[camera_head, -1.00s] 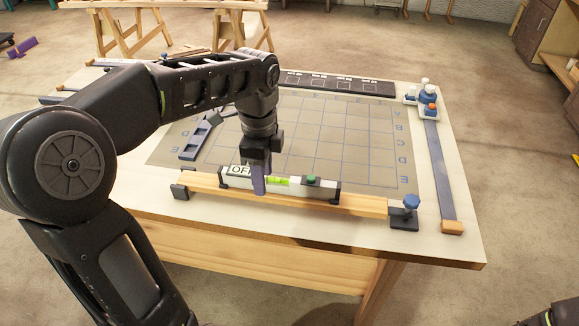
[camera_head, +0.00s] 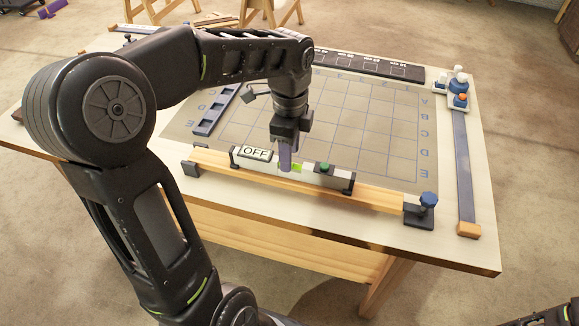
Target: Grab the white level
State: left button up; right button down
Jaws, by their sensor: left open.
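The white level (camera_head: 312,171) has dark end caps, a green vial and a green button. It rests on a wooden lath (camera_head: 375,197) along the front of the table, with an "OFF" label (camera_head: 256,153) at its left part. My left gripper (camera_head: 285,168) points down at the middle of the level, its purple finger in front of the level's face. It is open, and the arm hides part of the view behind it. I cannot tell whether it touches the level. My right gripper is not in view.
The lath sits between a dark left block (camera_head: 190,168) and a right clamp with a blue knob (camera_head: 428,200). A gridded mat (camera_head: 375,130) lies behind, holding a grey slotted tray (camera_head: 215,112). A long grey strip (camera_head: 464,165) lies at the right.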

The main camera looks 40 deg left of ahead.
pick_arm(q)
jog(key=shift+f, duration=0.1)
notch_tip(320, 180, down, 5)
jog(key=shift+w+f+p, duration=0.1)
jog(key=shift+p, duration=0.35)
jog(key=shift+c, duration=0.5)
grip_shut()
dwell(0.3)
dwell(0.9)
